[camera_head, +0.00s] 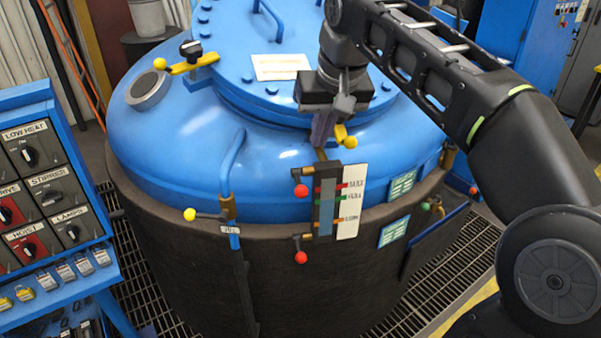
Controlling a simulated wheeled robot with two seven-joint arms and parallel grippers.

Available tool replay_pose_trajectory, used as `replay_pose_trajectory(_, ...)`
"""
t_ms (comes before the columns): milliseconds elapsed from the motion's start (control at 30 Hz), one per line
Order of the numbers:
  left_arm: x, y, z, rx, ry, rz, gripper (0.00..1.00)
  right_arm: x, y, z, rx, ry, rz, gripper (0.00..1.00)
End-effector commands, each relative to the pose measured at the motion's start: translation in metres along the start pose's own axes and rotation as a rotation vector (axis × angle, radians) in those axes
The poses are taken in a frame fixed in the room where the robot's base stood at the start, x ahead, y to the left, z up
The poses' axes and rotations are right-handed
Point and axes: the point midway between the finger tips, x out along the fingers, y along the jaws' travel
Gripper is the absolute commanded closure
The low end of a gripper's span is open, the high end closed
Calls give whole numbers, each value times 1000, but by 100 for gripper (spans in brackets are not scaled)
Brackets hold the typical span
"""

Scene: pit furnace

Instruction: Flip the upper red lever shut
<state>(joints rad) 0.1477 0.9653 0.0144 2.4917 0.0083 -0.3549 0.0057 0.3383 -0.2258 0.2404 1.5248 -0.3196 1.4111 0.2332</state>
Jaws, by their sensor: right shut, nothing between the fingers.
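The upper red lever (301,190) has a red ball knob and sits at the top left of the sight gauge (327,205) on the front of the blue vessel. Its short dark handle is by a brass fitting at the gauge's top. A similar lower red lever (301,257) is at the gauge's bottom left. My right gripper (322,135) points down, shut and empty, just above the gauge top and above and right of the upper knob. It appears apart from the knob; whether it touches the gauge's top fitting I cannot tell. My left gripper is out of view.
The blue vessel lid (225,70) carries yellow clamps and bolts. A yellow-knobbed lever (190,214) and a blue pipe stand left of the gauge. A control panel (45,170) is at far left. Green plates (394,232) are at right. Space in front of the gauge is clear.

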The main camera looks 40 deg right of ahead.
Motion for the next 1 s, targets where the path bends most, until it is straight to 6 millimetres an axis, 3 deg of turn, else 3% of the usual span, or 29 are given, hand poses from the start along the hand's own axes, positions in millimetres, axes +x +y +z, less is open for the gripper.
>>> replay_pose_trajectory(367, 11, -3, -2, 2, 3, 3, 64, 14, 0, 1, 0, 0, -1, 100)
replay_pose_trajectory(633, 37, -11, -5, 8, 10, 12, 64, 57, 0, 3, 0, -3, 0, 100)
replay_pose_trajectory(1000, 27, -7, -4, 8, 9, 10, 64, 120, -2, 4, 0, -2, 0, 100)
